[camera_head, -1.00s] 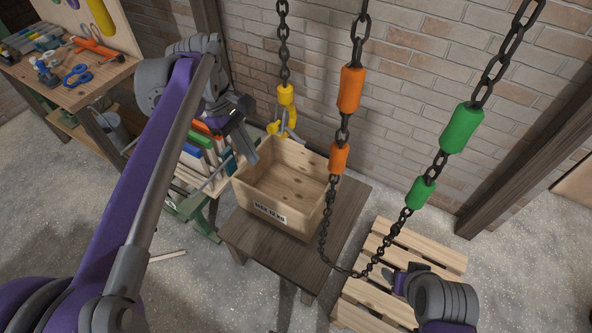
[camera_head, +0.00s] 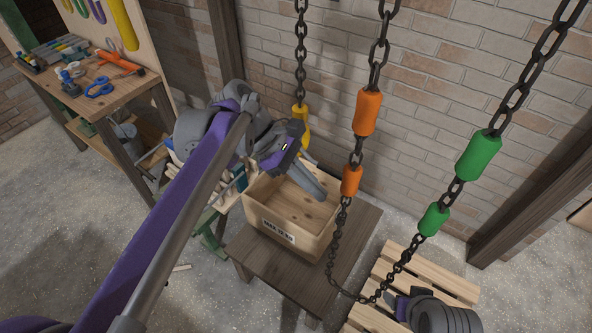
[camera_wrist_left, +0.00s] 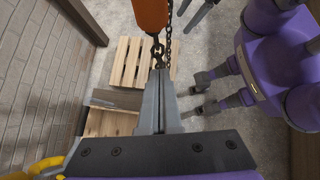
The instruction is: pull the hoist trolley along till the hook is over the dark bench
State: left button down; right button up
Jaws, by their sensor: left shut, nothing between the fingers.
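The yellow hook (camera_head: 302,122) hangs on a dark chain. My left gripper (camera_head: 320,194) is in front of its lower part and hides it. My left gripper is shut and empty above the wooden crate (camera_head: 290,238); its closed fingers also show in the left wrist view (camera_wrist_left: 160,75). The crate is at the dark bench (camera_head: 345,250). A chain loop carries orange sleeves (camera_head: 367,112) and green sleeves (camera_head: 478,155), to the right of my left gripper. My right gripper (camera_wrist_left: 190,100) shows open, fingers apart. The hoist trolley is out of view.
A pale pallet (camera_head: 445,285) lies on the floor right of the bench. A workbench with tools (camera_head: 130,90) stands at the left. A brick wall (camera_head: 430,90) is behind, with a wooden post (camera_head: 500,220) at right.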

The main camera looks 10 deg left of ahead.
pick_arm(q)
jog(key=shift+s+d, duration=0.25)
jog(key=shift+d, duration=1)
